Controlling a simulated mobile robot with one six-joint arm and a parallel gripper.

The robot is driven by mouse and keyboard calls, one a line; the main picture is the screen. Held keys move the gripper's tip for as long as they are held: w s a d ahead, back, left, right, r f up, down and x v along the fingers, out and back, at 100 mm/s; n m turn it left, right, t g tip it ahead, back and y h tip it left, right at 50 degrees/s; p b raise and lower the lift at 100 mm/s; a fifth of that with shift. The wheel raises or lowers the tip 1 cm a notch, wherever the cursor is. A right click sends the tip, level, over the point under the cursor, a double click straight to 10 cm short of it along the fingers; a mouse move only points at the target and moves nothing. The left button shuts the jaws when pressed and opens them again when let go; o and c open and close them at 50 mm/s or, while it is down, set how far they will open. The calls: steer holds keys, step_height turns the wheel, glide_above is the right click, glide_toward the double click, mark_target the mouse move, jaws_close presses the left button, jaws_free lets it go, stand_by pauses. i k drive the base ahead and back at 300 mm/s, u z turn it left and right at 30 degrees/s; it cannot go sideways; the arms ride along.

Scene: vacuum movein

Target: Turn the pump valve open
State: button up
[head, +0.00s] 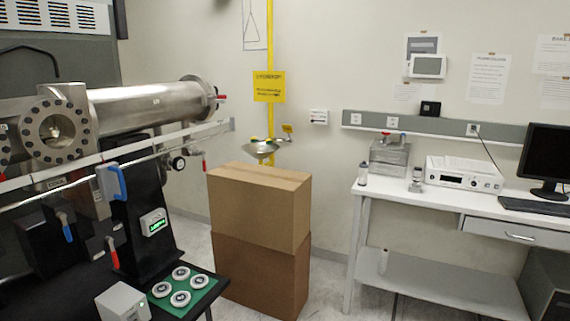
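Several valve handles show on the vacuum apparatus at the left. A large blue lever handle (116,181) sits at the upper front of the black stand. A smaller blue handle (66,228) hangs lower left, and a red handle (112,253) hangs below the large blue one. Another small red handle (204,163) is by the gauge (178,163). I cannot tell which handle is the pump valve, or whether it is open. My gripper is not in view.
A steel chamber tube (150,100) runs along the left. A green mat (180,269) holds several metal rings. Stacked cardboard boxes (258,235) stand mid-floor, blocking the way. A white desk (440,211) with instruments is at the right. Some floor (335,285) is bare between boxes and desk.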

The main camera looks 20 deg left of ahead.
mark_target(179, 164)
steer(key=u, duration=0.35)
steer(key=i, duration=0.85)
steer(key=u, duration=1.05)
steer(key=i, duration=1.15)
steer(key=u, duration=0.35)
steer(key=k, duration=0.9)
steer(key=u, duration=0.15)
steer(key=i, duration=0.9)
steer(key=z, duration=0.05)
